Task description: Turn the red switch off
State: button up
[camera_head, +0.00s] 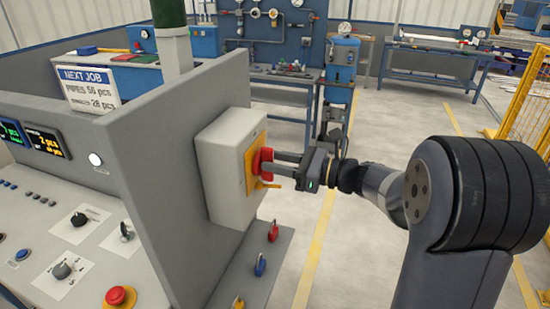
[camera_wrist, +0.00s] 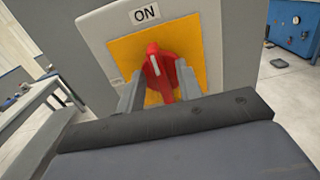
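The red switch (camera_head: 262,160) is a rotary knob on a yellow plate (camera_head: 248,172), on the side of a pale grey box (camera_head: 222,150). In the wrist view the red switch (camera_wrist: 161,72) has a white mark near its upper end, pointing up towards the "ON" label (camera_wrist: 145,13). A small label at the plate's left edge is too small to read. My gripper (camera_head: 272,163) is level with the switch. In the wrist view my gripper (camera_wrist: 160,92) has one finger on each side of the red handle, with narrow gaps visible. The fingers are apart.
The box is fixed to a grey console wall (camera_head: 150,130). Red and blue small levers (camera_head: 260,265) stand on a ledge below. A console with knobs and a red button (camera_head: 120,297) is at the left. Open floor (camera_head: 350,250) lies to the right.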

jog(key=shift+w+a, duration=0.1)
jog(key=shift+a, duration=0.25)
jog(key=shift+c, duration=0.2)
grip_shut()
